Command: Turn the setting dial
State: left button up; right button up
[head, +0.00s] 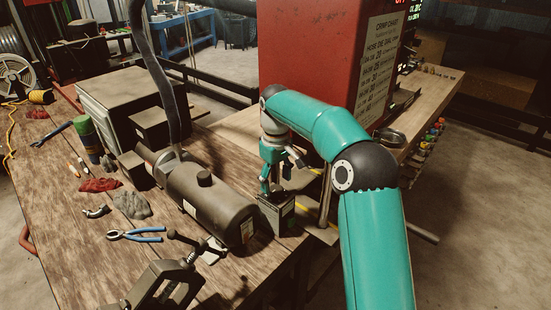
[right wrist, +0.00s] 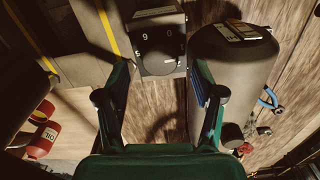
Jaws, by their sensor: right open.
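The setting dial (right wrist: 158,62) is a dark round knob on the face of a small grey box, with the digits 9 and 0 beside it in the right wrist view. In the head view the box (head: 277,214) stands at the bench edge, beside the end of a dark cylinder, and the dial itself is hard to make out. My right gripper (head: 271,184) is above the box, pointing down. In the right wrist view its two fingers (right wrist: 160,88) are spread apart with nothing between them, and the dial lies beyond their tips. My left gripper is not in view.
The dark cylinder (head: 210,200) with a hose lies close to the box. The red crimper cabinet (head: 315,50) with a chart stands behind my arm. Blue-handled pliers (head: 137,235), red and grey rags, and a black vise-like tool (head: 160,285) are on the wooden bench.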

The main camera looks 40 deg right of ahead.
aim_at(276, 188)
notch_tip(276, 188, up, 9)
jog(key=shift+r, duration=0.15)
dwell(0.8)
